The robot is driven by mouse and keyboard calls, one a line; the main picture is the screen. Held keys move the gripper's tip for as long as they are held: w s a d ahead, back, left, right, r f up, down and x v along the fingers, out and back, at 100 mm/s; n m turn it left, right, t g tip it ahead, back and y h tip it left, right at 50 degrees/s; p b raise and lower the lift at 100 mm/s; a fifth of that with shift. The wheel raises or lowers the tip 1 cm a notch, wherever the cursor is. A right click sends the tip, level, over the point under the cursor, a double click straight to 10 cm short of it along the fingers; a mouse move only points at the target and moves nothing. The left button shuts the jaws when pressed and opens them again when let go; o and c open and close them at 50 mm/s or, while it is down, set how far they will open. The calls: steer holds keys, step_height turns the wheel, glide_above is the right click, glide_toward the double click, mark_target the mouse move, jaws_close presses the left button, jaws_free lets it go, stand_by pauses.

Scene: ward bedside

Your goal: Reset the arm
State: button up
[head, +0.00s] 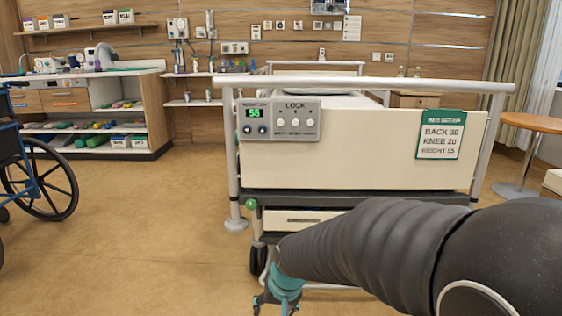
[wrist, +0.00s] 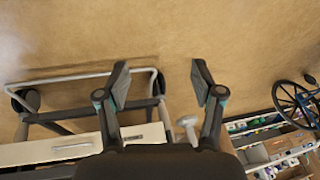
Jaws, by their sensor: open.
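My gripper (head: 276,302) hangs low in front of the bed's foot end in the head view, partly cut off by the bottom edge. My dark arm reaches in from the right of the head view and hides part of the bed's lower frame. The bed (head: 365,165) has a cream footboard with a control box (head: 281,121) showing a green 55. A green-topped card (head: 441,134) on it reads BACK 30, KNEE 20 and HEIGHT 55.
A blue wheelchair (head: 38,185) stands at the left; it also shows in the wrist view (wrist: 298,100). A shelved counter (head: 135,70) is behind it. A round table (head: 530,123) stands at the right. The floor (head: 150,230) between wheelchair and bed is clear.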

steer(key=s+d+r+t+h+p, duration=0.2)
steer(key=s+d+r+p, duration=0.4)
steer(key=s+d+r, duration=1.1)
step_height(320, 180, up, 3)
steer(key=shift+s+d+f+m+p, duration=0.15)
steer(key=shift+s+m+p, duration=0.2)
steer(key=shift+s, duration=0.55)
